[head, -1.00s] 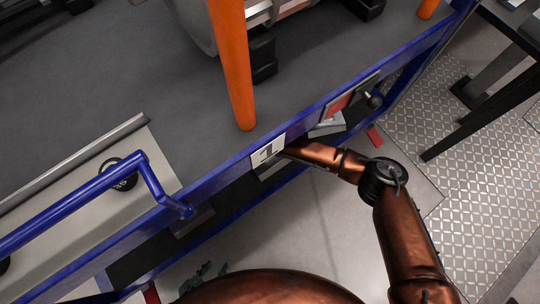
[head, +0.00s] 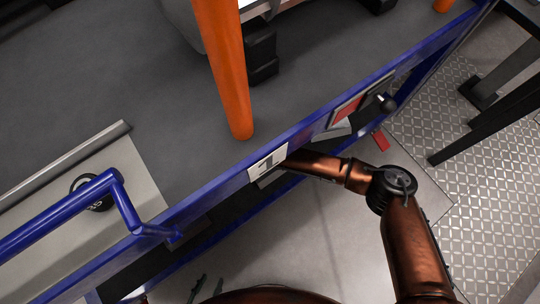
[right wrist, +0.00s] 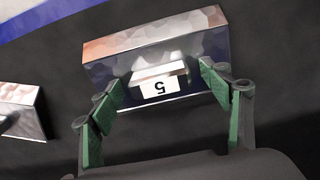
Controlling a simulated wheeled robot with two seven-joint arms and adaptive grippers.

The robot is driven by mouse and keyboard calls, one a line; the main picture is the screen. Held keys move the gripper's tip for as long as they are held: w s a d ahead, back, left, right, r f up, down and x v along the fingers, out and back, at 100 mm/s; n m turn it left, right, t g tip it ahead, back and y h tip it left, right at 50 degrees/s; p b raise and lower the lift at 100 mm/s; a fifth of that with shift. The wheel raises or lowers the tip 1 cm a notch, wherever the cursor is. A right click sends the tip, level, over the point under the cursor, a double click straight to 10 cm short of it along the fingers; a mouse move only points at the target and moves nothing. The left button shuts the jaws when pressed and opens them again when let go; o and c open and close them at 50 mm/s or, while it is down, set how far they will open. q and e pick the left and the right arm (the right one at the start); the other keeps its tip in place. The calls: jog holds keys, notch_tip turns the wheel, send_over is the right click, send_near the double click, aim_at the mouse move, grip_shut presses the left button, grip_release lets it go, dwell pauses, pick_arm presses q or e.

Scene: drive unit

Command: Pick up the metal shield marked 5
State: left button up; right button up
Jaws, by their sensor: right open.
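The metal shield marked 5 (right wrist: 150,42) is a shiny box-like block in the right wrist view, lying on a dark surface. A raised handle block with a white label (right wrist: 157,87) faces me, and its 5 appears upside down. My right gripper (right wrist: 160,76) is open. Its green-padded fingers stand on either side of the handle with gaps, not closed on it. In the head view the right hand is hidden under the blue platform edge, and the shield is not seen there.
Another shiny metal block (right wrist: 22,110) lies to the left in the right wrist view. In the head view, the blue platform edge (head: 215,193) with a label 1 plate (head: 267,162) is above my right forearm. An orange post (head: 222,70) and blue handrail (head: 55,213) stand on the platform.

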jog(key=shift+r, duration=0.1)
jog(key=shift+c, duration=0.3)
jog(key=c, duration=1.7)
jog(key=shift+c, duration=0.7)
jog(key=shift+r, duration=0.1)
